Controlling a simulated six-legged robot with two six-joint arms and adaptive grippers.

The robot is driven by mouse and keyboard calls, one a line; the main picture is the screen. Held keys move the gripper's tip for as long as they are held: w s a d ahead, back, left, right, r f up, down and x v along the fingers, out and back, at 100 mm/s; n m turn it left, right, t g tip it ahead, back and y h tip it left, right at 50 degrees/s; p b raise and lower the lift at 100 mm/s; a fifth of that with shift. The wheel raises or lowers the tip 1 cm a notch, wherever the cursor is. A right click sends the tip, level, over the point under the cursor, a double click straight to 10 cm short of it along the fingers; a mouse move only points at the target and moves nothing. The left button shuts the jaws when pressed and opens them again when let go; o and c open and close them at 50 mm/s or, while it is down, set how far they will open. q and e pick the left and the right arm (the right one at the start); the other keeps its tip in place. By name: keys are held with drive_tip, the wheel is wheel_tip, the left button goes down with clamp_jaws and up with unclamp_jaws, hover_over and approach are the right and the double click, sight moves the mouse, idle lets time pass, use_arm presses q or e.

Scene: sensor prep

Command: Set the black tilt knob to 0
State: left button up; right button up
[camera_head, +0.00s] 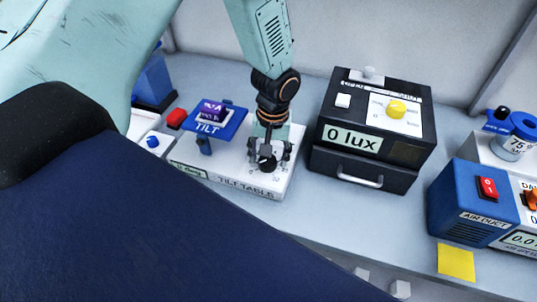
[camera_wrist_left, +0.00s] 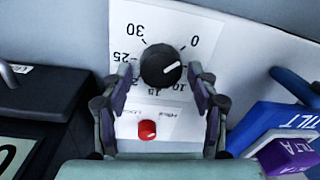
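The black tilt knob (camera_head: 267,165) is on the white tilt table (camera_head: 240,190) in the head view. It also shows in the left wrist view (camera_wrist_left: 160,65), where its white pointer line aims right and slightly up, a little below the 0 mark. The printed scale appears upside down there, and a finger covers part of it. My left gripper (camera_head: 268,153) is pointed down over the knob. In the left wrist view its fingers (camera_wrist_left: 160,77) are apart on either side of the knob, with small gaps visible. My right gripper is not in view.
The blue TILT platform (camera_head: 216,122) with a purple sensor stands left of the gripper. A red button (camera_wrist_left: 147,130) is near the knob. A black box reading 0 lux (camera_head: 353,141) is close on the right. A blue air duct unit (camera_head: 470,204) stands farther right.

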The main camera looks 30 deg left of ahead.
sight(271, 160)
use_arm(q)
drive_tip(key=shift+o, duration=0.2)
drive_tip(key=shift+s+d, duration=0.1)
drive_tip(key=shift+s, duration=0.05)
wheel_tip(271, 160, up, 12)
drive_tip(key=shift+w+d, duration=0.2)
drive_tip(key=shift+d, duration=0.1)
drive_tip(key=shift+s+f, duration=0.1)
idle(0.6)
